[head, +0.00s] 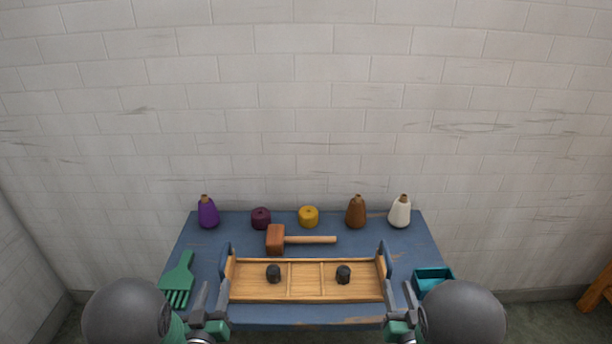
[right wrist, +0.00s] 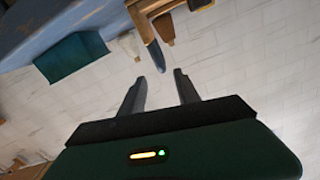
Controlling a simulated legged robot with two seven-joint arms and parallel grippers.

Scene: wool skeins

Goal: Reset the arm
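My left gripper (head: 211,294) is at the lower left of the head view, just off the left end of the wooden tray (head: 306,294). Its fingers stand apart with nothing between them. My right gripper (head: 400,296) is at the lower right, just off the tray's right end, partly hidden by my arm. In the right wrist view the right gripper (right wrist: 158,82) has its fingers apart and empty.
A mallet (head: 276,240) lies behind the tray. A green comb-like tool (head: 178,279) is left; a teal box (head: 433,274) is right.

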